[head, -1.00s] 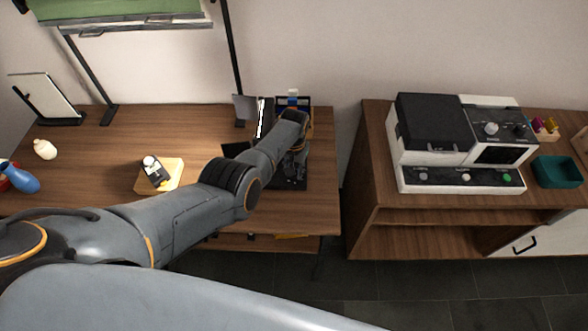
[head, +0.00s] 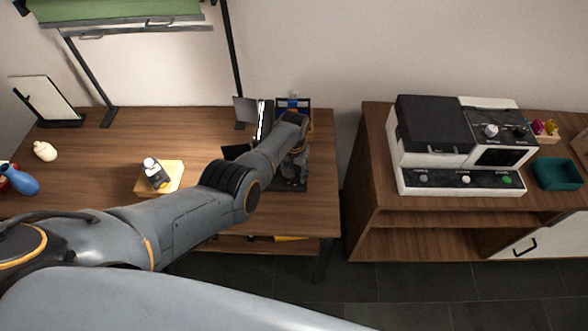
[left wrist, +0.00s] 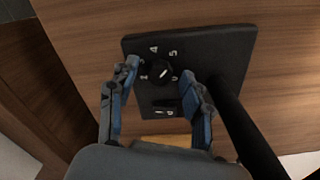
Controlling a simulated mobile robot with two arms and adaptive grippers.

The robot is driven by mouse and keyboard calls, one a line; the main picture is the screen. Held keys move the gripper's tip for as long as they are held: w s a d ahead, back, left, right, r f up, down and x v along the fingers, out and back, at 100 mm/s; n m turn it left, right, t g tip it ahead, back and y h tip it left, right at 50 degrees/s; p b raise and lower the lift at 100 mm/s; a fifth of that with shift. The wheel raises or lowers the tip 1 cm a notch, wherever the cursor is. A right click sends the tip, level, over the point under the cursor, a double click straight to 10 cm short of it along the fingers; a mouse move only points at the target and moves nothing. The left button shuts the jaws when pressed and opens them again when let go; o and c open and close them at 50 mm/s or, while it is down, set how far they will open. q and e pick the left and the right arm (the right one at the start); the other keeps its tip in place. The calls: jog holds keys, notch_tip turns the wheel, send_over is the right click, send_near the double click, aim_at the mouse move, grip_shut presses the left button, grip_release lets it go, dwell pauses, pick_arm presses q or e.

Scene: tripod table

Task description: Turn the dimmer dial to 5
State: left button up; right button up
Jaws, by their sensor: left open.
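The dimmer dial (left wrist: 159,70) is a round black knob on a black plate (left wrist: 228,50) in the left wrist view. White marks stand around it; a 4 and a 5 are readable. I cannot tell exactly which mark the dial points to. A small rocker-like part (left wrist: 165,107) sits on the plate below the dial. My left gripper (left wrist: 160,67) is open, with one finger on each side of the dial. I cannot tell whether the fingers touch it. In the head view the black plate (head: 290,187) is partly hidden by my left arm, and the dial is hidden.
A black pole (left wrist: 240,118) rises beside the plate on the right in the left wrist view. On the table (head: 100,150) are a wooden block with a small device (head: 157,174), a tablet on a stand (head: 45,98) and vases. A machine (head: 455,145) stands on the right cabinet.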

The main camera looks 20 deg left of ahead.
pick_arm(q)
jog(key=shift+r, duration=0.1)
notch_tip(320, 180, up, 12)
dwell(0.5)
jog(key=shift+s+f, duration=0.1)
jog(key=shift+f, duration=0.1)
dwell(0.3)
